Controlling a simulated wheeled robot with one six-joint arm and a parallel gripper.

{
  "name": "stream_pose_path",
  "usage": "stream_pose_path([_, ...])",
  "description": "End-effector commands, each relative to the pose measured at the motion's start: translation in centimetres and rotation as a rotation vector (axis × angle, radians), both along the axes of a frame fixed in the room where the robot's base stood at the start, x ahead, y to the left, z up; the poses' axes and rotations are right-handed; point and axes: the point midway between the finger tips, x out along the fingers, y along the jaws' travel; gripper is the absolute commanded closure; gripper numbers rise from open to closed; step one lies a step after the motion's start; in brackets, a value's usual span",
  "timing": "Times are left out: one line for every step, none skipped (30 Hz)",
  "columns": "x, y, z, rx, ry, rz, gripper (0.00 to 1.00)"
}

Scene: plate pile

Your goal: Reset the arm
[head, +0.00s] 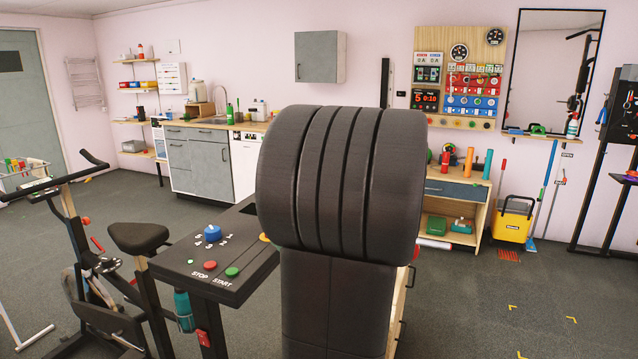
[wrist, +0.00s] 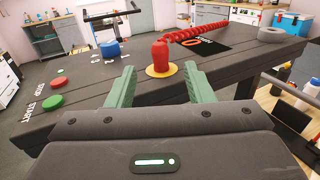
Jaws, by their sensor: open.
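My gripper (wrist: 160,70) shows in the wrist view with its two green fingers apart and nothing held between them. An upright red knob (wrist: 160,56) on a yellow disc (wrist: 160,71) stands on the dark panel just past the fingertips, roughly centred between them. I cannot tell whether the fingers touch anything. In the head view my gripper is hidden behind the large black ribbed part of my arm (head: 340,185). Only the edge of the yellow disc (head: 264,237) shows there.
The dark panel (head: 180,265) carries a blue knob (head: 212,233), a red STOP button (head: 210,265) and a green START button (head: 232,272). A red coil (wrist: 200,33) and a grey ring (wrist: 272,34) lie farther right. An exercise bike (head: 110,265) stands left; floor at right is mostly clear.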

Motion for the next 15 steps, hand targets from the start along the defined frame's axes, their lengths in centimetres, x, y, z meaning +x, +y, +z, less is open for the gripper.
stream_pose_path([0.6,0.7,0.0,0.001,0.001,0.006,0.53])
stream_pose_path([1.0,1.1,0.0,0.0,0.001,0.005,0.53])
stream_pose_path([1.5,1.6,0.0,0.001,0.001,0.005,0.53])
stream_pose_path([1.9,1.9,0.0,0.0,0.0,0.005,0.53])
stream_pose_path([2.3,2.3,0.0,-0.001,0.001,0.005,0.53])
stream_pose_path([2.8,2.8,0.0,-0.001,0.001,0.005,0.53])
stream_pose_path([3.2,3.2,0.0,0.0,0.001,0.005,0.53])
stream_pose_path([3.6,3.6,0.0,0.001,0.001,0.005,0.53])
stream_pose_path([4.1,4.1,0.0,0.0,0.001,0.005,0.53])
stream_pose_path([4.6,4.6,0.0,0.001,0.002,0.005,0.53])
stream_pose_path([5.0,4.9,0.0,0.0,0.001,0.004,0.53])
stream_pose_path([5.6,5.5,0.1,0.0,0.0,0.005,0.53])
stream_pose_path([6.0,6.0,0.0,-0.001,0.002,0.005,0.53])
stream_pose_path([6.0,5.8,0.8,-0.001,-0.001,0.001,0.53])
stream_pose_path([5.9,5.7,1.4,-0.001,-0.001,0.0,0.53])
